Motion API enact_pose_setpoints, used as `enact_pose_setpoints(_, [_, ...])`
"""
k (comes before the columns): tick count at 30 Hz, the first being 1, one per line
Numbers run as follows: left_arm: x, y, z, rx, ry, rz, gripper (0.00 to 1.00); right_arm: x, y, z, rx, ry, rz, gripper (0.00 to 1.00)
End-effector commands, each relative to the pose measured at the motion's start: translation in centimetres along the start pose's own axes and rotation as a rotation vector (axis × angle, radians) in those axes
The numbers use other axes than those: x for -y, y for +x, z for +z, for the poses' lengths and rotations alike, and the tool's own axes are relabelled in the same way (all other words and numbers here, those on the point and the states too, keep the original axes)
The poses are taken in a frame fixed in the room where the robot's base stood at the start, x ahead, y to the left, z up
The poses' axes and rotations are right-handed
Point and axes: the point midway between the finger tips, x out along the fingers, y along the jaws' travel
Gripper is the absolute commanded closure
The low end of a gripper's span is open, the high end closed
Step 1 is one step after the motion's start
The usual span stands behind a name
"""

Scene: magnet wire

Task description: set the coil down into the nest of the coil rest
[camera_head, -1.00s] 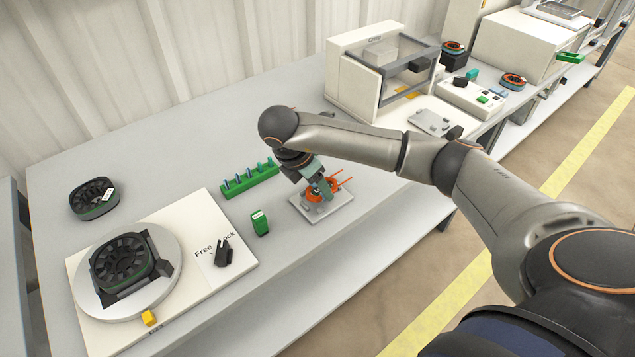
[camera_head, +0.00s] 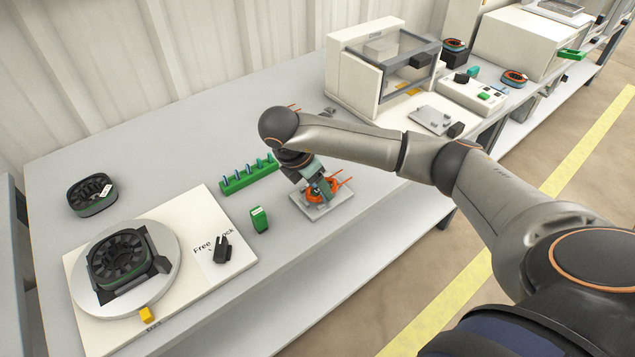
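The orange wire coil (camera_head: 335,197) is at my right gripper (camera_head: 324,190), directly over the grey plate of the coil rest (camera_head: 316,213). Its two thin orange leads stick out to the upper right. My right gripper points down with its teal fingers at the coil and appears shut on it; the fingertips are small and partly hidden. The nest is covered by the coil and gripper, so I cannot tell whether the coil touches it. My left gripper is not in view.
A green rack with several pegs (camera_head: 248,178) stands left of the coil rest, with a green block (camera_head: 259,219) nearer. Further left, a dark slotted stator (camera_head: 118,258) sits on a round turntable (camera_head: 172,250). A white cabinet machine (camera_head: 352,80) stands behind.

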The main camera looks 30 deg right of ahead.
Motion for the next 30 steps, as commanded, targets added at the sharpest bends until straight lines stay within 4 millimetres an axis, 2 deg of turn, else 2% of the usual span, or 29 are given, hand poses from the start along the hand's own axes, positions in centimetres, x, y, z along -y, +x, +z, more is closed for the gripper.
enact_pose_setpoints(12, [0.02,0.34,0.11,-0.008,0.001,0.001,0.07,-0.01,0.77,-0.33,0.000,0.000,0.000,1.00])
enact_pose_setpoints(13, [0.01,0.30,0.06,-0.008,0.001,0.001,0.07,-0.01,0.71,-0.30,0.000,0.000,0.000,0.35])
enact_pose_setpoints(21, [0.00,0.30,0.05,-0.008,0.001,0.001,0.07,0.00,0.71,-0.29,0.000,0.000,0.000,0.05])
enact_pose_setpoints(30, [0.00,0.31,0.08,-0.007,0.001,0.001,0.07,0.02,0.73,-0.31,0.000,0.000,-0.001,0.04])
